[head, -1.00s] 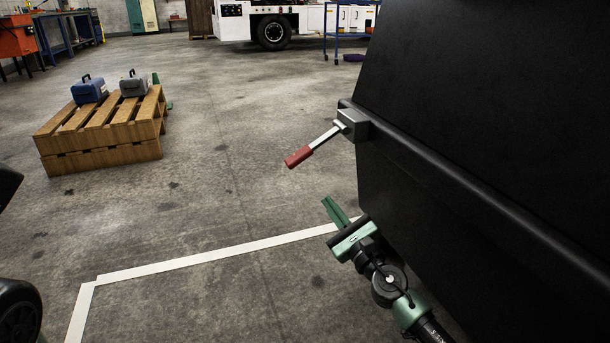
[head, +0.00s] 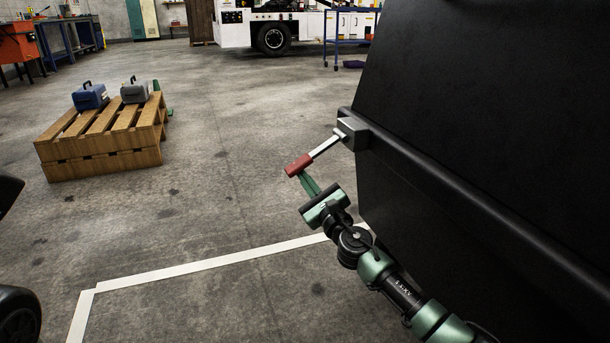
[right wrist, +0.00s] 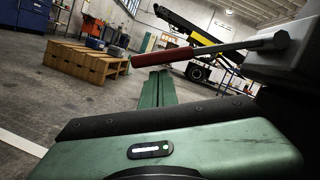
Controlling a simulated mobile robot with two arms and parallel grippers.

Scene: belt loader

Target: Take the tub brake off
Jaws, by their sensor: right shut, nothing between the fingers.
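The brake lever has a red grip (head: 298,165) and a bare metal arm (head: 325,146) that runs up to a grey bracket (head: 352,133) on the side of the black tub (head: 450,120). The lever slants down and left from the bracket. My right gripper (head: 309,184) is shut and empty, its green fingertips just under the red grip, touching it or nearly so. In the right wrist view the red grip (right wrist: 145,60) lies just beyond and above the shut fingers (right wrist: 157,85). My left gripper is not in view.
White floor tape (head: 200,268) runs across the floor below the lever. A wooden pallet stack (head: 105,150) with a blue case (head: 90,96) and a grey case (head: 134,91) stands to the left. The floor between is clear.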

